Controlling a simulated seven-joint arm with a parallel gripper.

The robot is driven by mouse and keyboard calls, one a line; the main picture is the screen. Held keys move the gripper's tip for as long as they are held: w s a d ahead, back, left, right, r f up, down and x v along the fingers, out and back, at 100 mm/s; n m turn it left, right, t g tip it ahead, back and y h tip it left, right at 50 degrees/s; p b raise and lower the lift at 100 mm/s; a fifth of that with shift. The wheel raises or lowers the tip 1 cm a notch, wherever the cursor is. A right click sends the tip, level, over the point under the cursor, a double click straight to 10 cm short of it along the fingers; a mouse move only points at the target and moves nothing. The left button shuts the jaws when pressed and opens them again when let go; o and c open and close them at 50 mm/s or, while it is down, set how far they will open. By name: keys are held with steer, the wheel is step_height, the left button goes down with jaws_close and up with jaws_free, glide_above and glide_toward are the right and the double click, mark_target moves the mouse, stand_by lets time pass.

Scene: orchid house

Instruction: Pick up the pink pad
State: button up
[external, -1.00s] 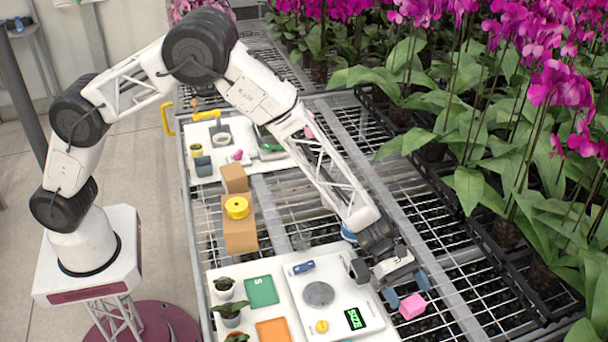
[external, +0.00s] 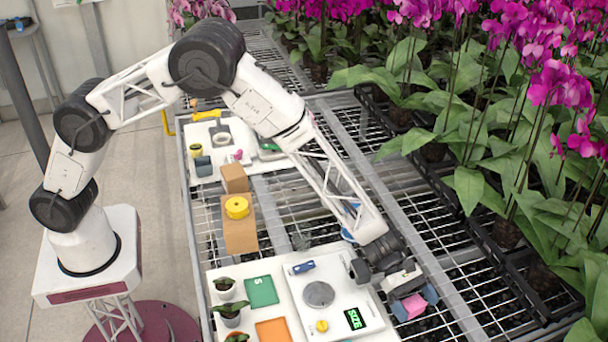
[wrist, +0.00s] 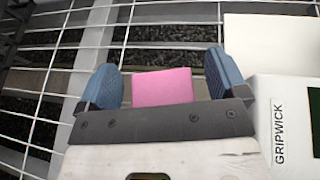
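The pink pad (external: 413,306) is a small block at the right of the white board, over the wire bench. In the wrist view the pad (wrist: 162,87) lies between the two blue fingertips. My gripper (external: 414,301) points down at it with one finger on each side. In the wrist view my gripper (wrist: 164,84) is open, with a narrow gap between each finger and the pad. The gripper body hides part of the pad, and what lies under it is hard to see.
A white scale (external: 341,321) with a green display stands just left of my gripper. The white board also holds potted seedlings (external: 230,313), a green card (external: 261,291) and an orange card (external: 272,330). Black trays of orchids (external: 508,272) line the right side.

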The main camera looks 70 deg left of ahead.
mark_target(412, 300)
steer(key=c, duration=1)
steer(key=shift+o, duration=0.2)
steer(key=shift+r, duration=0.1)
step_height(412, 300, up, 10)
stand_by(0.7)
